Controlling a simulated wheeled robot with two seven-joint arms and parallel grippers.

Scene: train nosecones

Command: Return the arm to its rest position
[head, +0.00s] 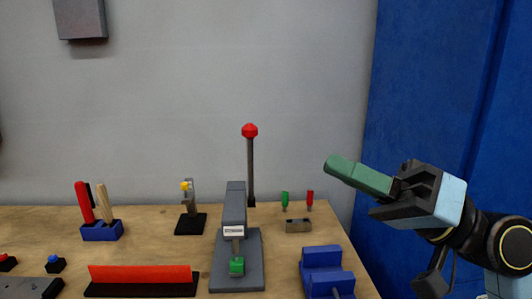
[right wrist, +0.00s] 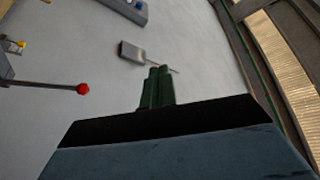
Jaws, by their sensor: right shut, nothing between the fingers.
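My right gripper (head: 342,167) is at the right in the head view, raised above the bench's right end. Its green fingers are shut against each other with nothing between them, and they point left and slightly up. In the right wrist view the green fingers (right wrist: 157,86) lie side by side in front of the wall. My left gripper is not in view.
The wooden bench (head: 150,219) holds a grey press (head: 236,210), a blue vise (head: 322,258), a red-topped post (head: 250,165), a blue tool holder (head: 102,231) and a red bar (head: 140,274). A blue panel (head: 415,80) stands behind my right arm. Air left of the gripper is free.

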